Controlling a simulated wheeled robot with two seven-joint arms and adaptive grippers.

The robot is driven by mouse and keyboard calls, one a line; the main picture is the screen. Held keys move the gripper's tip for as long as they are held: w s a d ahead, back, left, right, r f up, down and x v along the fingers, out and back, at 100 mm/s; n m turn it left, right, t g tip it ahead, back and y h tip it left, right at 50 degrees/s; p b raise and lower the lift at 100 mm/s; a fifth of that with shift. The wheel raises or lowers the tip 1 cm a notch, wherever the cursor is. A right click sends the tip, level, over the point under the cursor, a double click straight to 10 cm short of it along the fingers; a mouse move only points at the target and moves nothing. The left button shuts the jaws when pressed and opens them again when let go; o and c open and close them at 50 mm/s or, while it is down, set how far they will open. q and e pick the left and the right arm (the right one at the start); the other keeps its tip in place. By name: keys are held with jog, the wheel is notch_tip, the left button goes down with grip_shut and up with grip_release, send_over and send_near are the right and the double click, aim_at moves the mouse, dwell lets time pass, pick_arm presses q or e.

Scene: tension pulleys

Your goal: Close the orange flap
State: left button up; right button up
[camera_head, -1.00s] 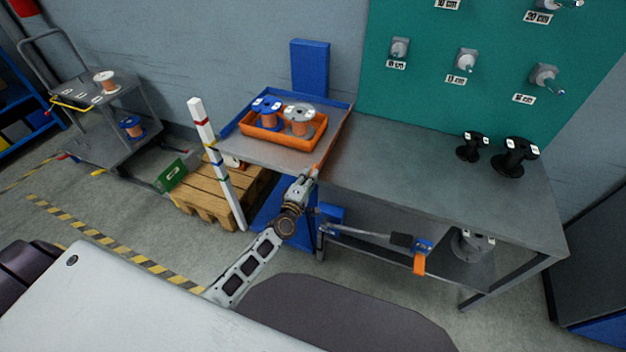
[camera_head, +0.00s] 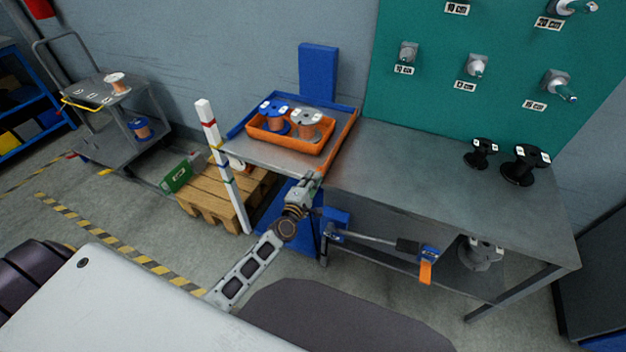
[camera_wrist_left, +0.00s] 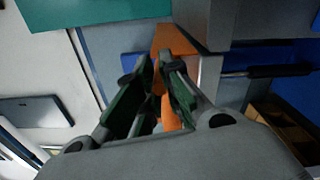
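The orange flap (camera_head: 344,136) is a long thin strip along the right edge of the blue-rimmed tray surface. It shows as a raised orange edge beside the grey table. My left gripper (camera_head: 317,179) is at the flap's near end, at the front corner of the tray surface. In the left wrist view the dark green fingers (camera_wrist_left: 158,66) are close together at the tips. Orange (camera_wrist_left: 173,42) shows beyond them and between them. I cannot tell whether they pinch the flap or only touch it. My right gripper is not in view.
An orange bin (camera_head: 286,144) with several spools stands on the tray surface. A white striped post (camera_head: 222,165) stands at its left front. The grey table (camera_head: 420,175) is mostly clear, with black spools (camera_head: 523,165) at right. A pallet (camera_head: 215,195) lies below.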

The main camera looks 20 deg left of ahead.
pick_arm(q)
jog(key=shift+o, duration=1.2)
jog(key=shift+s+a+f, duration=0.1)
jog(key=shift+a, duration=0.05)
jog(key=shift+s, duration=5.9)
